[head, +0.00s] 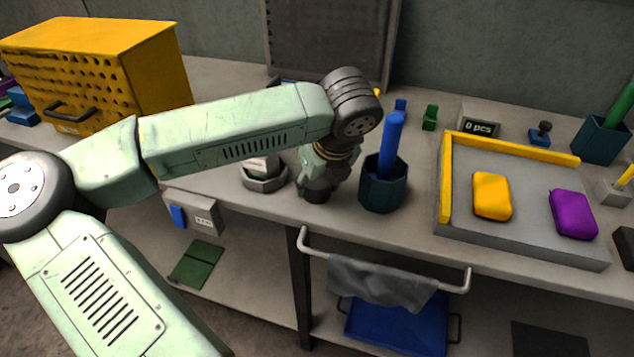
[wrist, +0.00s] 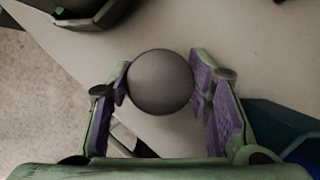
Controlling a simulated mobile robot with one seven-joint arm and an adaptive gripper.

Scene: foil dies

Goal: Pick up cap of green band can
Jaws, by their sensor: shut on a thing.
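My gripper (wrist: 162,85) has its purple-padded fingers shut on a dark grey round cap (wrist: 160,82), one finger on each side of it. The pale bench top shows below the cap; I cannot tell how high the cap is held. In the head view my gripper (head: 318,190) points down near the bench's front edge, and the cap is hidden there. Just left of it, a pale can (head: 262,165) stands in a grey polygonal holder (head: 265,182), partly hidden by my arm.
A dark teal cup (head: 383,190) with a blue rod stands close to my gripper's right. Farther right is a grey tray (head: 530,235) with a yellow and a purple block. A yellow perforated cabinet (head: 110,75) stands at the left. A rail with a cloth (head: 385,285) hangs below the front edge.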

